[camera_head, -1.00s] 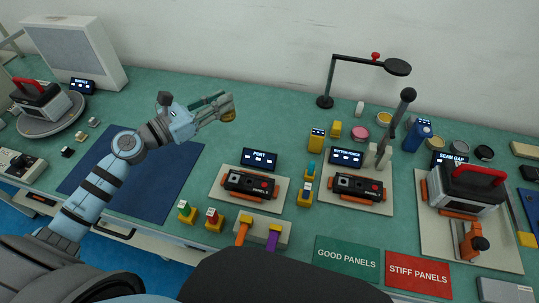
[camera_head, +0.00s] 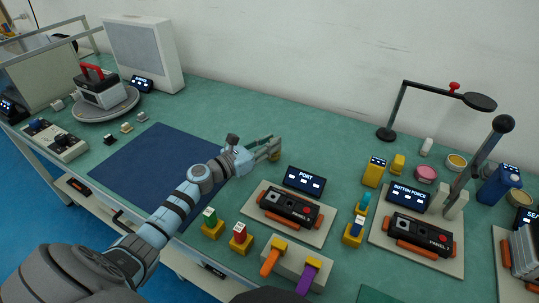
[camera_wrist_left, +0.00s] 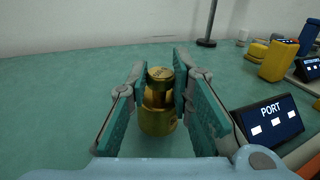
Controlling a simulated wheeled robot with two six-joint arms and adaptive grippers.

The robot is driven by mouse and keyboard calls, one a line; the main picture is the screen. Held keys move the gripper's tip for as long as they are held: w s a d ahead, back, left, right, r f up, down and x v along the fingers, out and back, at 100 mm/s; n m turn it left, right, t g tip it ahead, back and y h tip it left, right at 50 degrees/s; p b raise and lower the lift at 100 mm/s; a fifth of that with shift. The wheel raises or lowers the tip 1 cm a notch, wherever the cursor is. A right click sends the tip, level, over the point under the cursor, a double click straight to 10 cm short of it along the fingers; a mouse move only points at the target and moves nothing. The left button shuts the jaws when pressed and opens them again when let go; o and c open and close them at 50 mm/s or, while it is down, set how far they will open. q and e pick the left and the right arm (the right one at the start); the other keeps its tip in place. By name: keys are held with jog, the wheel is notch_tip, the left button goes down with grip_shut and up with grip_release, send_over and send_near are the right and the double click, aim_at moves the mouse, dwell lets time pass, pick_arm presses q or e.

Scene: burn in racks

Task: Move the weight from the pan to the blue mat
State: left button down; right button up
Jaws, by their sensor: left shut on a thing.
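My left gripper (camera_head: 272,149) is shut on a small brass weight (camera_head: 276,154). In the left wrist view the weight (camera_wrist_left: 158,105) is upright between the two teal finger pads (camera_wrist_left: 158,100), with a narrower neck and knob on top. I cannot tell whether its base touches the table. The dark blue mat (camera_head: 150,165) lies flat to the left of the gripper, and my left forearm crosses over its right side. I cannot make out a pan for certain. My right gripper is not in view.
The PORT display (camera_head: 305,180) stands close to the right of the gripper, behind a panel device (camera_head: 290,209). Small colored blocks (camera_head: 241,240) sit near the mat's front right corner. A round grey turntable (camera_head: 108,108) bears a red-handled box at left. The mat's visible surface is clear.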

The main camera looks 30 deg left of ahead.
pick_arm(q)
jog(key=shift+f, duration=0.7)
jog(key=shift+w, duration=0.1)
jog(key=shift+f, duration=0.15)
jog(key=c, duration=1.4)
grip_release()
jog(key=shift+c, duration=0.2)
